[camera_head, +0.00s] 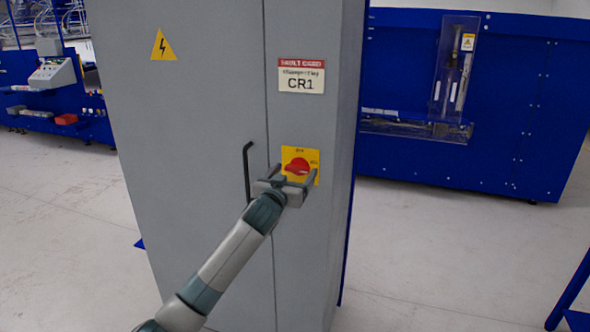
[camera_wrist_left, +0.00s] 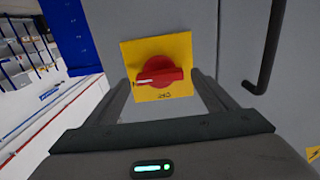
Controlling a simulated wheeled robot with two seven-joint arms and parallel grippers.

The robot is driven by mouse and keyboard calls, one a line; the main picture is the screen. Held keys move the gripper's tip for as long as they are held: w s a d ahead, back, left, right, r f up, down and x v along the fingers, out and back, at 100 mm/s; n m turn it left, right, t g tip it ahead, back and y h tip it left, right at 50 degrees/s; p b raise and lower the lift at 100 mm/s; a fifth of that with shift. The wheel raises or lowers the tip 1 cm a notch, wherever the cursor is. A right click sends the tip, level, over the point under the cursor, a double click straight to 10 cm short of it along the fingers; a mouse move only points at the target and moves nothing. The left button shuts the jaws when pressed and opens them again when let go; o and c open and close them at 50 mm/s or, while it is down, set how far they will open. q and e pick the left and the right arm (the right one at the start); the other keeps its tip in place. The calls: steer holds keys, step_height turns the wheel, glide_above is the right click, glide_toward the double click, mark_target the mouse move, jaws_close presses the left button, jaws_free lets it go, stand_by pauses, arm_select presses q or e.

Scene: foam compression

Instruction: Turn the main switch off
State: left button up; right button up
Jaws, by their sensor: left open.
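The main switch is a red rotary knob (camera_head: 297,167) on a yellow square plate (camera_head: 313,153), mounted on the grey electrical cabinet (camera_head: 200,110). In the left wrist view the red knob (camera_wrist_left: 160,75) has a white pointer mark toward the left of the picture. My left gripper (camera_head: 293,174) is open in front of the switch. In the left wrist view its two fingers (camera_wrist_left: 163,90) reach toward the lower part of the plate, one on each side of the knob. I cannot tell whether they touch it. My right gripper is not in view.
A black door handle (camera_head: 248,172) stands just left of the switch. A CR1 label (camera_head: 301,76) and a yellow warning triangle (camera_head: 163,46) are on the cabinet. A blue machine (camera_head: 520,110) stands behind at right. Light floor (camera_head: 440,260) lies open to the right.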

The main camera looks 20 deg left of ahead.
arm_select(q)
steer(key=shift+w, duration=0.5)
steer(key=c, duration=1.1)
steer(key=shift+o, duration=0.2)
